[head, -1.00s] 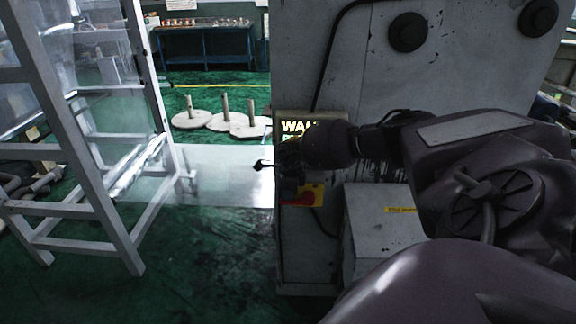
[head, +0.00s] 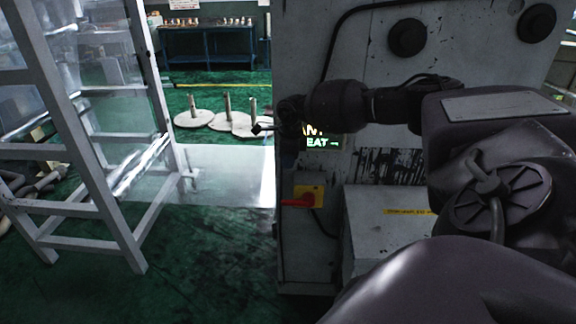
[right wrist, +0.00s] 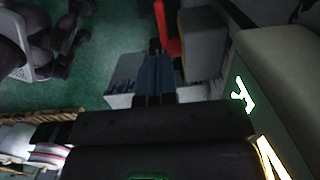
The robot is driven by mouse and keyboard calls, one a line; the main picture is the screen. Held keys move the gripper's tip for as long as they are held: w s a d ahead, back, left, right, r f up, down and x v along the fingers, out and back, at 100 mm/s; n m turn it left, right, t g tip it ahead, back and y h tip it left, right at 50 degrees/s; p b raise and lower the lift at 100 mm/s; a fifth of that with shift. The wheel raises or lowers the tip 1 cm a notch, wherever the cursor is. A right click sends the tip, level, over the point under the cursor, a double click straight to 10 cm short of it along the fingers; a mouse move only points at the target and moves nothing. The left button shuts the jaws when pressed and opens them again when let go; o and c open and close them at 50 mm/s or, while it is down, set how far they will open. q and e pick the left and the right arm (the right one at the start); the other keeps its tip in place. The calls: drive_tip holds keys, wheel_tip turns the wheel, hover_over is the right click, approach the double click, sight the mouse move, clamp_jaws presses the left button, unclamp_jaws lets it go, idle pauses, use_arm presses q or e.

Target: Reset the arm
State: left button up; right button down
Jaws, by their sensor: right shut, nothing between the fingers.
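My right arm reaches in from the right of the head view, in front of a grey machine cabinet (head: 385,60). My right gripper (head: 257,128) points left at the cabinet's left edge. It is shut and empty. The gripper partly covers a lit sign (head: 322,142) on the cabinet front. My left gripper is not in view.
A white metal frame with clear panels (head: 75,125) stands at the left. Round plates with posts (head: 228,115) stand on the green floor behind. A blue workbench (head: 210,45) is at the back. A grey box (head: 385,225) juts out from the cabinet's foot.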

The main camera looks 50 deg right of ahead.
drive_tip(key=shift+r, duration=0.3)
idle(0.4)
